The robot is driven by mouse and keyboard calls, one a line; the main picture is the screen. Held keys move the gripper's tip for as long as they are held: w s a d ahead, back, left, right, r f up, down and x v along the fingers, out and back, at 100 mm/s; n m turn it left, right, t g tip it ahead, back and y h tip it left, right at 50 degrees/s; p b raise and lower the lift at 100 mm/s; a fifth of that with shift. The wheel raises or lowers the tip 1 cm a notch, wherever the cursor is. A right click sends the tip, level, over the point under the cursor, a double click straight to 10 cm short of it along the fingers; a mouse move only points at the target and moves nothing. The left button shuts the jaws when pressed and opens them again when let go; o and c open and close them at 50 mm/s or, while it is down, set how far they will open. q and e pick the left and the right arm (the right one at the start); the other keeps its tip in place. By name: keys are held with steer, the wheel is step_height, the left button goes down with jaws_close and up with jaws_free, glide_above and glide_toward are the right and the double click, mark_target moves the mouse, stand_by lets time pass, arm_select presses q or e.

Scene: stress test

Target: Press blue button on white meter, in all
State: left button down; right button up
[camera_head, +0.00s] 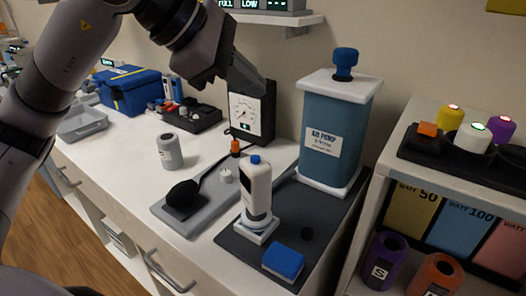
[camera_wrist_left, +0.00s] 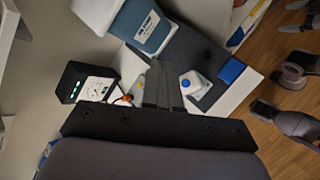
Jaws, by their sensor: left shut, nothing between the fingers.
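The white meter (camera_head: 257,192) stands upright on a small white base on the dark mat, with a blue button (camera_head: 255,159) on top. In the left wrist view the white meter (camera_wrist_left: 193,83) lies just right of the fingertips, its blue button (camera_wrist_left: 186,82) facing the camera. My left gripper (camera_head: 258,86) is shut and empty, held above the bench in front of the black gauge box, higher than the meter and apart from it. Its shut fingers (camera_wrist_left: 158,80) also show in the left wrist view. My right gripper is not recognisable in either view.
The blue air pump (camera_head: 333,133) stands behind the meter. The black gauge box (camera_head: 249,113) is at the wall. A grey tray (camera_head: 190,223) with a black object lies left of the meter, and a blue block (camera_head: 284,261) in front. A shelf (camera_head: 400,140) stands right.

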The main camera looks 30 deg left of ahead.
stand_by(0.3)
arm_select(q)
steer(key=b, duration=0.6)
glide_above(255, 159)
steer(key=f, duration=0.7)
steer(key=shift+s+a+f, duration=0.15)
steer(key=shift+s+a, duration=0.1)
steer(key=shift+a, duration=0.05)
steer(key=shift+f+b, duration=0.35)
steer(key=shift+b, duration=0.05)
steer(key=shift+f+b, duration=0.35)
steer(key=shift+f, duration=0.05)
arm_select(e)
steer(key=f, duration=0.3)
steer(key=a+f, duration=0.1)
steer(key=shift+w+a+f, duration=0.1)
steer(key=shift+w+f, duration=0.3)
steer(key=shift+f, duration=0.1)
arm_select(q)
steer(key=shift+f+b, duration=0.4)
steer(key=shift+f, duration=0.05)
arm_select(e)
steer(key=shift+f, duration=0.4)
